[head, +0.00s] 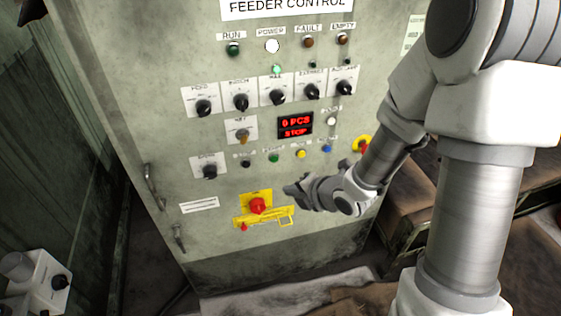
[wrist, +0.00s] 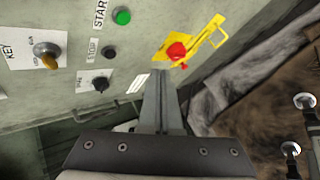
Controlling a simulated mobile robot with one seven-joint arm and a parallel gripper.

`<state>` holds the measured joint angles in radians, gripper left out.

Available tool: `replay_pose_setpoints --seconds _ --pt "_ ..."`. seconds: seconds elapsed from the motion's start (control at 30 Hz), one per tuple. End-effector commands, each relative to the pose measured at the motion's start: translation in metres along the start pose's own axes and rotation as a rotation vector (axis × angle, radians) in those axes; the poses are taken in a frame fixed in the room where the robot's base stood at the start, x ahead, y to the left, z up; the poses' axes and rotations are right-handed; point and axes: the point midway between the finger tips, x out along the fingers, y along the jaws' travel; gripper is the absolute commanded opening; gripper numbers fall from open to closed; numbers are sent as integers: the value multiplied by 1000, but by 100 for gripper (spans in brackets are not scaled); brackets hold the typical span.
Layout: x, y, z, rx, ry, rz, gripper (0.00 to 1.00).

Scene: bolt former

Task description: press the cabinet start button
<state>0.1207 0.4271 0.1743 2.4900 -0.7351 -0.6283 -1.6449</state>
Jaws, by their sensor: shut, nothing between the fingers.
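The feeder control cabinet (head: 130,95) fills the middle of the head view. Its green start button (head: 273,157) sits in the lower button row, below and left of the red display. In the wrist view the green button (wrist: 122,17) is at the top, beside a label reading START. My gripper (head: 290,191) is in front of the cabinet, below and slightly right of the green button, apart from it. In the wrist view its fingers (wrist: 162,75) are together and empty, pointing toward the panel between the small black knob and the red switch.
A red rotary switch on a yellow plate (head: 257,205) is low on the panel, close to my gripper. Black (head: 245,162), yellow (head: 300,154) and blue (head: 326,149) buttons flank the green one. A yellow-ringed red button (head: 362,143) is at the right. The display (head: 295,126) reads 0 PCS, STOP.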

Motion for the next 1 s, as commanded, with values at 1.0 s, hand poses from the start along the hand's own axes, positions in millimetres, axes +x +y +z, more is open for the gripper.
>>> replay_pose_setpoints --seconds 1.0 --pt "43 33 27 -13 11 8 0"
